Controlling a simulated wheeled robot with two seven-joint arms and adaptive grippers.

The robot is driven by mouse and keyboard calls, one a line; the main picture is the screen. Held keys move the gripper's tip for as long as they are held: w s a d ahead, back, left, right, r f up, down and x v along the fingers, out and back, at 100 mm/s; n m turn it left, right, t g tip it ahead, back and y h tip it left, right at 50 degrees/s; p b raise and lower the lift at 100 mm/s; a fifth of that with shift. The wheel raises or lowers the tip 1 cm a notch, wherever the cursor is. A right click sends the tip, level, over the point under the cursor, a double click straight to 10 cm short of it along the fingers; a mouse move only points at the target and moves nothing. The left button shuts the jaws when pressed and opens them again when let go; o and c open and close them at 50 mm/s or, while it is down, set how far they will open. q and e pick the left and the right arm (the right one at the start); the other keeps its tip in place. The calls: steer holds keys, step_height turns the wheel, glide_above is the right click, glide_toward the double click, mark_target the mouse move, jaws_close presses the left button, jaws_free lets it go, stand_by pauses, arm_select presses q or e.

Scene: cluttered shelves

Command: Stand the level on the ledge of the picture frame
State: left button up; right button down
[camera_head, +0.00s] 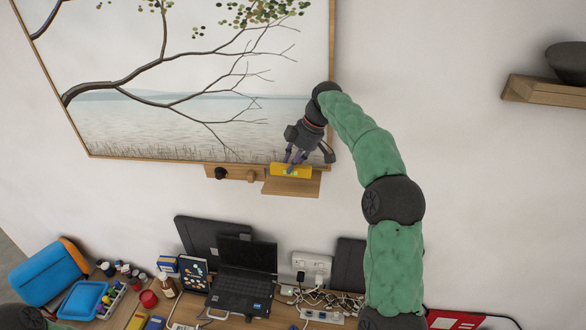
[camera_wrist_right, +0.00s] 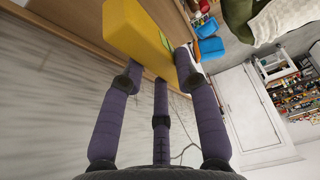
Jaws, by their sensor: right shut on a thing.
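The yellow level (camera_head: 291,171) is in my right gripper (camera_head: 293,160), at the lower edge of the big picture frame (camera_head: 200,162) with the tree print. In the head view the level lies lengthwise along a small wooden ledge (camera_head: 292,187) under the frame. I cannot tell whether it rests on the ledge or is held just above it. In the right wrist view the level (camera_wrist_right: 138,35) sits between the purple fingers of the gripper (camera_wrist_right: 155,75), with wood close behind it. My left gripper is not in view; only a dark part of my left arm shows at the lower left.
A wooden rail with dark and wooden knobs (camera_head: 221,173) adjoins the ledge on the left. Below is a desk with a laptop (camera_head: 243,278), a power strip with cables (camera_head: 320,312), a blue case (camera_head: 48,272) and small bottles. A wall shelf (camera_head: 545,91) holds a dark bowl (camera_head: 568,62).

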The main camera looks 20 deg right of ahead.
mark_target(293, 171)
steer(key=shift+w+d+f+p, duration=0.15)
steer(key=shift+f+p, duration=0.25)
steer(key=shift+f, duration=1.35)
steer(key=shift+f, duration=0.1)
steer(key=shift+f, duration=0.25)
steer(key=c, duration=0.9)
jaws_free()
steer(key=shift+r, duration=0.25)
steer(key=v, duration=1.2)
steer(key=shift+r, duration=0.15)
